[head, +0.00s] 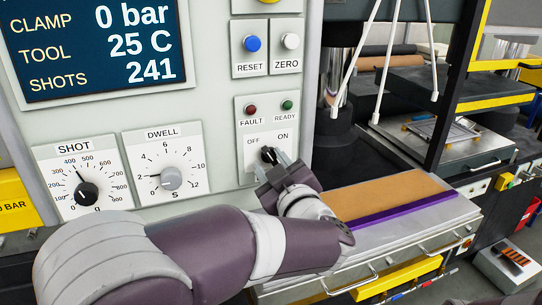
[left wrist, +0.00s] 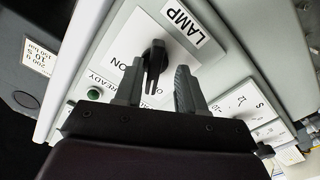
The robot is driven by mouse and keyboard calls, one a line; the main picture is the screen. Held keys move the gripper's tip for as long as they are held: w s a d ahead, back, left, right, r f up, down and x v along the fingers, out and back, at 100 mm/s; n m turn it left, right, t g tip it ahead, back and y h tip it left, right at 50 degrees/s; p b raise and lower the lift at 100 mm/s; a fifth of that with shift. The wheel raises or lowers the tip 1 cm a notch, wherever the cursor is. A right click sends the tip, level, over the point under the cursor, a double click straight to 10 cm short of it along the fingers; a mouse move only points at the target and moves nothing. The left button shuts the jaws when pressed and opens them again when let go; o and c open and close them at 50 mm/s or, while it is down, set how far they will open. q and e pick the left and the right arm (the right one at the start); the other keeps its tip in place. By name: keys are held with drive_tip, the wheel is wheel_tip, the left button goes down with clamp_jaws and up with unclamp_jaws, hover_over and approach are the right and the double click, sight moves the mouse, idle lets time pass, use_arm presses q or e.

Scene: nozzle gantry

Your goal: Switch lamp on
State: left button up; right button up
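The lamp switch is a black rotary knob (head: 268,154) on a pale plate marked OFF and ON, below the FAULT and READY lights. It also shows in the left wrist view (left wrist: 155,57), beside the LAMP label (left wrist: 188,24). My left gripper (head: 273,166) is right in front of the knob. In the left wrist view its two dark fingers (left wrist: 158,80) stand apart, with the knob showing in the gap between them. I cannot tell whether either finger touches it. The knob's pointing direction is not clear. My right gripper is out of view.
SHOT (head: 86,194) and DWELL (head: 171,180) dials sit left of the switch. RESET (head: 252,43) and ZERO (head: 290,41) buttons are above, beside the display (head: 92,45).

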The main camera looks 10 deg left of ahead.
use_arm(q)
drive_tip(key=shift+w+a, duration=0.15)
drive_tip(key=shift+d+r, duration=0.15)
drive_tip(key=shift+d, duration=0.5)
drive_tip(key=shift+w, duration=0.2)
drive_tip(key=shift+w+a, duration=0.1)
drive_tip(key=shift+a, duration=0.05)
drive_tip(key=shift+c, duration=0.9)
drive_tip(key=shift+a, duration=0.1)
clamp_jaws()
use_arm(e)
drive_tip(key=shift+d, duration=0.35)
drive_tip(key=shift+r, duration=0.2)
